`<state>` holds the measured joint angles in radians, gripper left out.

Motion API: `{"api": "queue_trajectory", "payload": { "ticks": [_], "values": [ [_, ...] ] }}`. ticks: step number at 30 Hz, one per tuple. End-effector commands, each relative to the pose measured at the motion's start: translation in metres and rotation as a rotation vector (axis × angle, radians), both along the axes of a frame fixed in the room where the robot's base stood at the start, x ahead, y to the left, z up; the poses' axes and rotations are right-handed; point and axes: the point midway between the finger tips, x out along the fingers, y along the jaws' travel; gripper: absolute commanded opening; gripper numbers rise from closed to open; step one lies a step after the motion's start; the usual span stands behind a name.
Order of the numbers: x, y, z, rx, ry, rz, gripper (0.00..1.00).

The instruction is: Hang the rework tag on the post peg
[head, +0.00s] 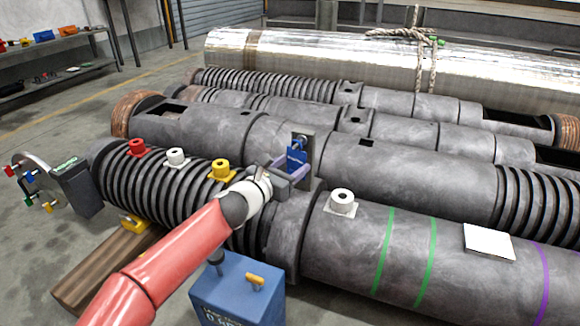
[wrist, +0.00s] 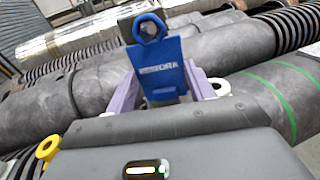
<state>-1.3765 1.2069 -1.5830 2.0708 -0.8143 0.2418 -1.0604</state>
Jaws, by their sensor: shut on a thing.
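The rework tag (wrist: 160,70) is a blue plate with white lettering and a ring at its top. In the head view the tag (head: 296,158) shows as a small blue piece in front of the post. My gripper (head: 287,172) is shut on the tag's lower part, its purple fingers also showing in the wrist view (wrist: 165,88). The grey post (head: 306,149) stands upright behind the tag. The round end of the peg (wrist: 149,30) shows inside the tag's ring; I cannot tell how far it passes through.
Dark ribbed barrels (head: 400,170) lie around the post. Red (head: 138,147), white (head: 177,157) and yellow (head: 221,170) fittings sit on the near barrel, left of my arm. A blue box (head: 238,290) stands below my arm. A white fitting (head: 342,201) is right of the gripper.

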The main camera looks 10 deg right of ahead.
Motion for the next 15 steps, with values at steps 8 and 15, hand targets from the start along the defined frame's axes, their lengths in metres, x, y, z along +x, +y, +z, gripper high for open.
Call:
{"api": "queue_trajectory", "payload": {
  "ticks": [8,15],
  "values": [
    [-0.0001,0.0001,0.0001,0.000,0.000,0.000,0.71],
    [-0.0001,0.0001,0.0001,0.000,0.000,0.000,0.79]
  ]
}}
